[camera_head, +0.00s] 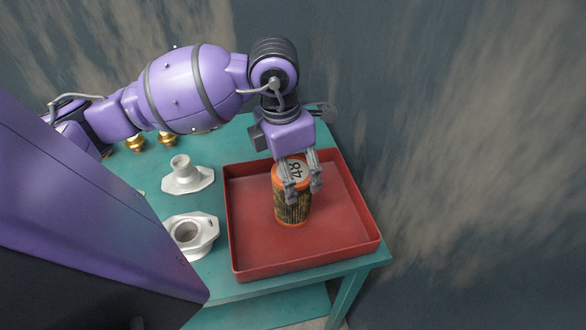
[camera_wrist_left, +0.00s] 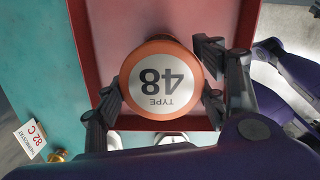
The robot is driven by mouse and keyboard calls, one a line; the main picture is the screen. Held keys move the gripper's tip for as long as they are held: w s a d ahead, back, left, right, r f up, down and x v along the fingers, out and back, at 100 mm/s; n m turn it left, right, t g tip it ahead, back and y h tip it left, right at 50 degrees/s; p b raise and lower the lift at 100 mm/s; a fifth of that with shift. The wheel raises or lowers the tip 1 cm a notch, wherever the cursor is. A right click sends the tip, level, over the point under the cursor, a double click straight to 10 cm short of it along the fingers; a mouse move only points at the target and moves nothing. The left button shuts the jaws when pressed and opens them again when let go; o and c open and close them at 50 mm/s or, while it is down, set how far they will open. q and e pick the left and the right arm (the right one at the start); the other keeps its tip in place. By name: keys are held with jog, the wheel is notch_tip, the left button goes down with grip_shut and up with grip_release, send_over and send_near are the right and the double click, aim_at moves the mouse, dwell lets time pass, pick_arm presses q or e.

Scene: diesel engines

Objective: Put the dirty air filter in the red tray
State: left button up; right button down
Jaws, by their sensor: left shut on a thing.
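The dirty air filter (camera_head: 291,207) is a cylinder with orange end rims, dark soiled pleats and a pale label reading 48. It stands upright inside the outline of the red tray (camera_head: 260,262); I cannot tell whether its base touches the tray floor. My left gripper (camera_head: 303,190) comes from above and is shut on the filter near its top. In the left wrist view the filter's top (camera_wrist_left: 162,80) reads TYPE 48, with the fingers on both sides of it. My right gripper is not in view.
The tray rests on a teal table (camera_head: 222,290). Two white flanged parts, one with a spout (camera_head: 182,177) and one with a ring opening (camera_head: 190,235), lie left of the tray. Brass fittings (camera_head: 166,138) stand behind them. A tag (camera_wrist_left: 30,138) shows in the left wrist view.

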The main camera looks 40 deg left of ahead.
pick_arm(q)
jog(key=shift+d+r, duration=0.15)
jog(key=shift+f, duration=0.2)
jog(key=o, duration=2.1)
jog(key=shift+w, duration=0.1)
jog(key=shift+c, duration=0.2)
notch_tip(320, 180, up, 12)
jog(key=s, duration=0.1)
jog(key=shift+s+a+r, duration=0.15)
jog(key=shift+s+a, duration=0.05)
jog(key=shift+a, duration=0.15)
